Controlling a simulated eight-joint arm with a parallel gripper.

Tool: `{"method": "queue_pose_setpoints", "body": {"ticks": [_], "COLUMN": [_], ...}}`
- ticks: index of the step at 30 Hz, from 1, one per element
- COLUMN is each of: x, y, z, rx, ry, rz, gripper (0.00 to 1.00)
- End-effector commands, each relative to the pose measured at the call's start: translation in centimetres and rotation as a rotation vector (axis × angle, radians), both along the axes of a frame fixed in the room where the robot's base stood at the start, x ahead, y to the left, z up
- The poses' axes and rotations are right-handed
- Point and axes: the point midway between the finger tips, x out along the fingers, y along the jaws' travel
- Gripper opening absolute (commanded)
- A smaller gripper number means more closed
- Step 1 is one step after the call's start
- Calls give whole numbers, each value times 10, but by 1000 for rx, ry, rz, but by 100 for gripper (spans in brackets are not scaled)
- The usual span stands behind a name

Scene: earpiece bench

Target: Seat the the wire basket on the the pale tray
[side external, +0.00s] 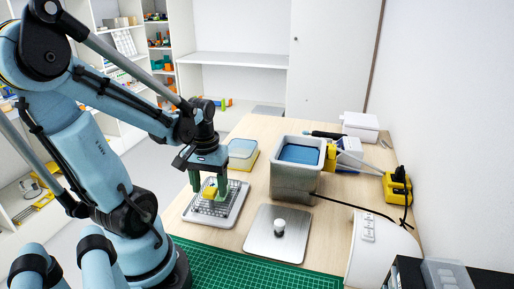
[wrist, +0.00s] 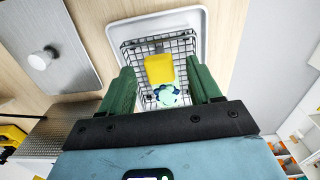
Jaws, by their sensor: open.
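The wire basket (wrist: 132,50), of dark wire mesh, appears to stand on the pale tray (wrist: 155,23), inside its rim. The basket (side external: 208,208) and tray (side external: 214,224) also show in the side view at the front left of the bench. A yellow block (wrist: 160,68) and a teal, patterned round piece (wrist: 167,96) are in the basket. My gripper (side external: 209,194) points down over the basket. Its green fingers are open, one on each side of the yellow block. Whether either finger touches the basket is hidden.
A metal plate with a white knob (side external: 279,226) lies right of the tray. Behind it stands a grey bin (side external: 292,184) with blue contents. A clear-lidded yellow container (side external: 242,151) sits behind the tray. A green cutting mat (side external: 230,265) covers the front.

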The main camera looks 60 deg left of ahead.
Motion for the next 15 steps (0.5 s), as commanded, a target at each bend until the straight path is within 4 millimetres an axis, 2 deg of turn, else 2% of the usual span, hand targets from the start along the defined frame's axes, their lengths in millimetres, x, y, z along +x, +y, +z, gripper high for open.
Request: {"method": "queue_pose_setpoints", "body": {"ticks": [8,15], "x": [0,0], "y": [0,0], "z": [8,33], "rx": [0,0], "ry": [0,0], "rz": [0,0], "gripper": [63,63]}}
